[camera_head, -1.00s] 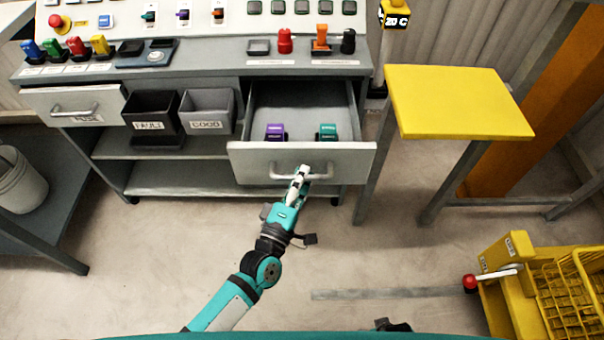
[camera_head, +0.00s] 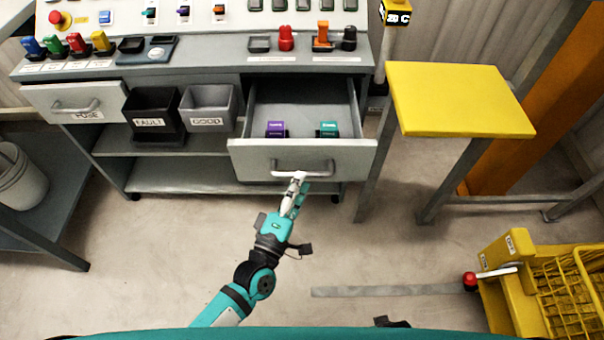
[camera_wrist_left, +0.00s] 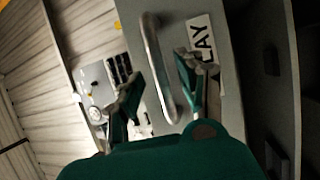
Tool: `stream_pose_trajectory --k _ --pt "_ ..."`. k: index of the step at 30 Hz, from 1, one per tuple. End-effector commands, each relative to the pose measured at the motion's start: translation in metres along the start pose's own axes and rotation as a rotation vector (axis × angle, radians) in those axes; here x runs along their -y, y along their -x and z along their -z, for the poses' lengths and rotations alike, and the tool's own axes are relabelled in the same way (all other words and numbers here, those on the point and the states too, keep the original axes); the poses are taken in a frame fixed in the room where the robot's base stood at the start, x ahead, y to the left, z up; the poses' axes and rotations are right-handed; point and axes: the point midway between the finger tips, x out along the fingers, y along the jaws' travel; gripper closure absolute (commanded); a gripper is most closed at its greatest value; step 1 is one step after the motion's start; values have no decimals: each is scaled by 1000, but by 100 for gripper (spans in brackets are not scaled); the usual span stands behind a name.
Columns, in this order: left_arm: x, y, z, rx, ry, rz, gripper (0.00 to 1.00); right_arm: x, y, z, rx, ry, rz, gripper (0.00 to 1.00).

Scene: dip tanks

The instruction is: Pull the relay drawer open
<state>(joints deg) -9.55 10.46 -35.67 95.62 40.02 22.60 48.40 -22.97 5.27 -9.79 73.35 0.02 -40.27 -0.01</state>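The relay drawer (camera_head: 245,159) stands pulled out from the grey bench, with a purple relay (camera_head: 276,129) and a teal relay (camera_head: 328,129) inside. Its bar handle (camera_head: 320,167) is on the front. My left gripper (camera_head: 299,181) is at the handle's lower edge, just in front of the drawer. In the left wrist view, the gripper's two fingers (camera_wrist_left: 157,88) are spread apart, with the handle (camera_wrist_left: 153,48) showing between them and a label ending in "LAY" (camera_wrist_left: 203,40) beside it. The fingers do not look closed on the bar. My right gripper is not seen.
A closed drawer (camera_head: 45,96) is at the bench's left. FAULT (camera_head: 152,135) and GOOD (camera_head: 208,121) bins stand on the shelf between. A yellow-topped table (camera_head: 460,98) is at the right, with a yellow cart (camera_head: 510,290) below it. Floor before the drawer is clear.

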Motion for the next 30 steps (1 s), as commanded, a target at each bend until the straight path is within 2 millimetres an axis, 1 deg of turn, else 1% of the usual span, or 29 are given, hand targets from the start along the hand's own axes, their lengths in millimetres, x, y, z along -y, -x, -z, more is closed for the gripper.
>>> stream_pose_trajectory --k 1,6,9,12,15,18,30 --pt "2 13 0 2 -1 5 62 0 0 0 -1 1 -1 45" --pt "2 50 0 2 1 5 62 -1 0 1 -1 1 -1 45" --pt "1 67 0 2 1 3 62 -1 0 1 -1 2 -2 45" --pt "1 80 0 1 0 2 62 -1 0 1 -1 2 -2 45" --pt "0 87 0 1 0 1 62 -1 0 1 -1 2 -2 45" --pt "0 90 0 0 1 -1 62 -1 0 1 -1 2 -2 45" --pt "0 89 0 0 1 0 62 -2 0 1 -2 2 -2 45"
